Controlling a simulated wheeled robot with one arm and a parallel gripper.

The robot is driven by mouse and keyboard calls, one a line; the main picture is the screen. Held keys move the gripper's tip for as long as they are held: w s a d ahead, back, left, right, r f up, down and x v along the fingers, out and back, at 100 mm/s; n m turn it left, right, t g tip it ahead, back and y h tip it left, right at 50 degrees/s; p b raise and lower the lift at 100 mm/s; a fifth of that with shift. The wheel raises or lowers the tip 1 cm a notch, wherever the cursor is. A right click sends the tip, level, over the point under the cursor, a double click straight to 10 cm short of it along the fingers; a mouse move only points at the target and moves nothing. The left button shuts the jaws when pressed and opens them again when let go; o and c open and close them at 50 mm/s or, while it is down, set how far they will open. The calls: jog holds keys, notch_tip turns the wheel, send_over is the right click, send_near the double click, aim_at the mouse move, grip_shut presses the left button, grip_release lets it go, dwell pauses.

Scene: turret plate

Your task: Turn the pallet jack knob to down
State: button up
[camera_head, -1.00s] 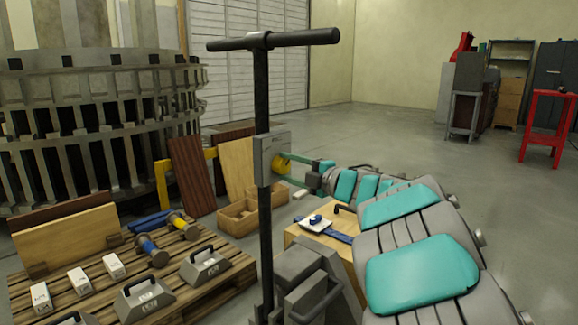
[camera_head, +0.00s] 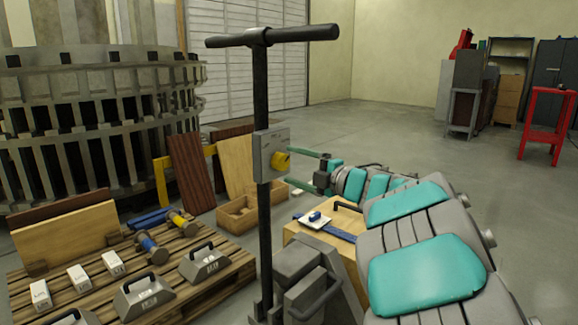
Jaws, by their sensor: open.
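The pallet jack's yellow knob (camera_head: 281,161) sits on the right part of a grey control box (camera_head: 265,152), on the jack's black upright post (camera_head: 263,230). The knob looks tilted on the box; I cannot read the box's markings or tell which setting it is at. My gripper (camera_head: 293,170) is just right of the knob, with its teal fingers spread one above the other and pointing left. It looks empty. Whether a fingertip touches the knob is too small to tell.
A black T-handle (camera_head: 272,37) tops the post. A wooden pallet (camera_head: 200,285) with weights and blocks lies at left. An open wooden tray (camera_head: 240,216) is behind the post.

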jog(key=shift+v, duration=2.75)
